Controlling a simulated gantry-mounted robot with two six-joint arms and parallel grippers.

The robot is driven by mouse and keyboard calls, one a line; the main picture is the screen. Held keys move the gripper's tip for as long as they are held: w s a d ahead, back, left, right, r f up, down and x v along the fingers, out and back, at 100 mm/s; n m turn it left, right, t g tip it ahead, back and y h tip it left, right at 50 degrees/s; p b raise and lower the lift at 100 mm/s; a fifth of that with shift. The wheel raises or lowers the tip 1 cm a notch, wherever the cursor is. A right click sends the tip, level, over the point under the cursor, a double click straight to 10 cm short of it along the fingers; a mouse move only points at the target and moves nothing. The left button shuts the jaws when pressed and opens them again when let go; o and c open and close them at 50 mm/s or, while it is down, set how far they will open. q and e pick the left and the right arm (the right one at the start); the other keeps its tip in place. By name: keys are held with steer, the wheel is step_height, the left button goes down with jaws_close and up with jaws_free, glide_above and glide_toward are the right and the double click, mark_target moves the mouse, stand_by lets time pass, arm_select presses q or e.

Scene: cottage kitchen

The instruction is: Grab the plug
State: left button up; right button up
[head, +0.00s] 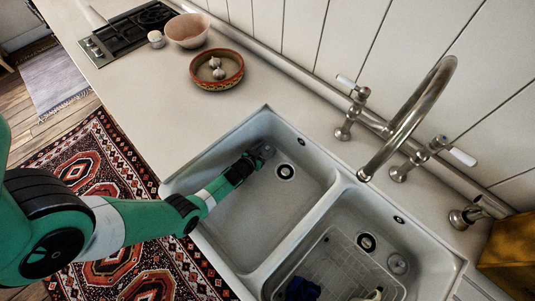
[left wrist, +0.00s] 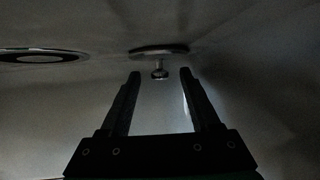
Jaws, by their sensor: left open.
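In the left wrist view, the plug (left wrist: 159,52) is a flat metal disc with a short knobbed stem. It lies ahead of my left gripper (left wrist: 158,75), with the knob in line with the gap between the two fingertips. The fingers are open, and I see nothing held between them. In the head view, my left gripper (head: 264,151) reaches down into the left basin (head: 245,205), near its back left corner. The plug there is hidden behind the gripper. My right gripper is not in view.
The left basin's drain (head: 285,172) is right of the gripper; basin walls stand close behind it. The right basin holds a wire rack (head: 340,262), a round metal piece (head: 397,263) and a dark blue item (head: 302,289). A tall faucet (head: 410,115) rises behind the basins.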

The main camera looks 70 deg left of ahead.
arm_select(q)
steer(key=shift+w+a+f, duration=0.3)
steer(key=shift+w+f, duration=0.1)
steer(key=shift+w, duration=0.1)
steer(key=shift+w+a, duration=0.1)
steer(key=shift+w, duration=0.05)
steer(key=shift+r, duration=0.15)
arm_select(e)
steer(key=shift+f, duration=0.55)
arm_select(q)
jaws_close()
steer(key=shift+r, duration=0.1)
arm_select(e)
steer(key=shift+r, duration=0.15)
